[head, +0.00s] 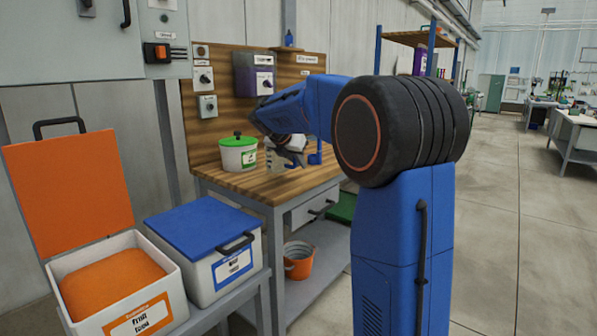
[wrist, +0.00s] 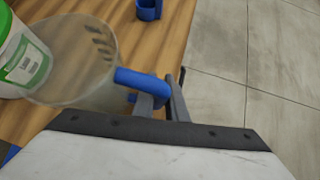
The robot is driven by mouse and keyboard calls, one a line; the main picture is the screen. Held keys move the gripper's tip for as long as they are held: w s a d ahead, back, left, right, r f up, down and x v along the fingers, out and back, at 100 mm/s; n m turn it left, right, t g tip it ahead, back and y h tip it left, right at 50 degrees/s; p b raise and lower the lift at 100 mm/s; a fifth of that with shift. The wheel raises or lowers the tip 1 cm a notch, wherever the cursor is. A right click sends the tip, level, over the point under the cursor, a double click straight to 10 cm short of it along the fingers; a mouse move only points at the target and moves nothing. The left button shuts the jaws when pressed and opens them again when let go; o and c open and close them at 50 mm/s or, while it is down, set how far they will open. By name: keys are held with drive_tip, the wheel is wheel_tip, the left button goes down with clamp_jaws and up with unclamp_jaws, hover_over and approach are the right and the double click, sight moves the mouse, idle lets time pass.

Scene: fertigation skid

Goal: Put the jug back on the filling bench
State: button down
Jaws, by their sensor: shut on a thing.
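The clear jug (wrist: 72,62) has a blue handle (wrist: 143,83), and my gripper (wrist: 160,106) is shut on that handle. In the head view the jug (head: 273,160) shows in part below my gripper (head: 290,155), over the wooden top of the filling bench (head: 262,186). My wrist hides much of it there. The wrist view looks down into the jug over the bench top (wrist: 185,20). I cannot tell whether its base touches the wood.
A white tub with a green lid (head: 238,153) stands close left of the jug. A small blue holder (wrist: 148,9) is on the bench near its edge. An open orange-lidded bin (head: 120,285) and a blue-lidded bin (head: 205,255) stand left.

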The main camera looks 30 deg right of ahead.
drive_tip(key=shift+f, duration=1.55)
drive_tip(key=shift+f, duration=0.1)
drive_tip(key=c, duration=1.8)
unclamp_jaws()
drive_tip(key=shift+o, duration=0.2)
drive_tip(key=v, duration=1.2)
drive_tip(key=shift+s+a, duration=0.1)
